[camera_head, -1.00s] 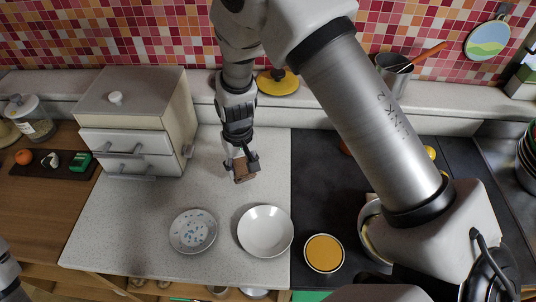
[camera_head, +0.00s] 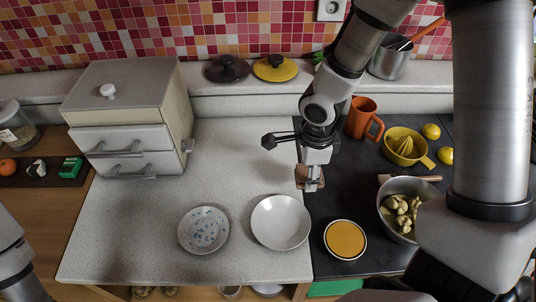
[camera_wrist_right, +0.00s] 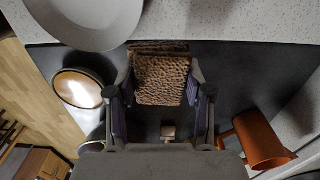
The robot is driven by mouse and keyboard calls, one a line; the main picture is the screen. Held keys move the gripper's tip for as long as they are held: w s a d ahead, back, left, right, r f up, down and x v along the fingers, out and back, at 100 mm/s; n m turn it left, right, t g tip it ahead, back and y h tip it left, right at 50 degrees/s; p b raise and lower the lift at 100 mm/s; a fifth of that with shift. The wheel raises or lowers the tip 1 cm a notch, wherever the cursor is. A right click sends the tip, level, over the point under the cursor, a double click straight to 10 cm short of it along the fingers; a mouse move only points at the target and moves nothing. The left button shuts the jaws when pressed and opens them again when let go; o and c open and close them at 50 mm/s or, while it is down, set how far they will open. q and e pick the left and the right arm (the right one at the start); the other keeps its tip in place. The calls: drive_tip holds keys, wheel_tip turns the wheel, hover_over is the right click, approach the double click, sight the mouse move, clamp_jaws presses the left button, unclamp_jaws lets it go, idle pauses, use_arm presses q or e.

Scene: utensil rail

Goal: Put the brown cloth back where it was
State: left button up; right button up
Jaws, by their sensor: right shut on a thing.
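The brown cloth (camera_head: 302,177) is a small folded textured pad, held above the boundary between the pale speckled counter and the dark hob surface. My right gripper (camera_head: 312,182) is shut on it. In the right wrist view the cloth (camera_wrist_right: 163,78) sits between the two fingers of the gripper (camera_wrist_right: 160,92), its ribbed face toward the camera. Its far edge is close to the white bowl's rim in that picture. My left gripper is out of view; only part of my left arm shows at the lower left.
A white bowl (camera_head: 280,223) and a speckled plate (camera_head: 203,230) stand on the pale counter. An orange mug (camera_head: 362,118), a yellow juicer (camera_head: 404,147), a pot of food (camera_head: 384,211) and a yellow-topped round dish (camera_head: 345,239) are at right. A drawer cabinet (camera_head: 130,105) stands left.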

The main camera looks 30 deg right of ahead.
drive_tip(key=shift+w+r+p, duration=0.1)
drive_tip(key=shift+r+p, duration=0.1)
drive_tip(key=shift+p, duration=0.15)
drive_tip(key=w+p, duration=0.1)
drive_tip(key=p, duration=0.1)
drive_tip(key=w+p, duration=0.3)
drive_tip(key=shift+w+a+r+p, duration=0.2)
drive_tip(key=shift+w+a+p, duration=0.1)
drive_tip(key=shift+w+p, duration=0.1)
drive_tip(key=p, duration=0.4)
hover_over(268, 153)
wheel_tip(268, 153, down, 2)
drive_tip(key=shift+f, duration=0.1)
wheel_tip(268, 153, down, 3)
drive_tip(key=shift+f+p, duration=0.15)
drive_tip(key=shift+p, duration=0.45)
drive_tip(key=shift+f+b, duration=0.3)
drive_tip(key=shift+f, duration=0.05)
drive_tip(key=o, duration=1.1)
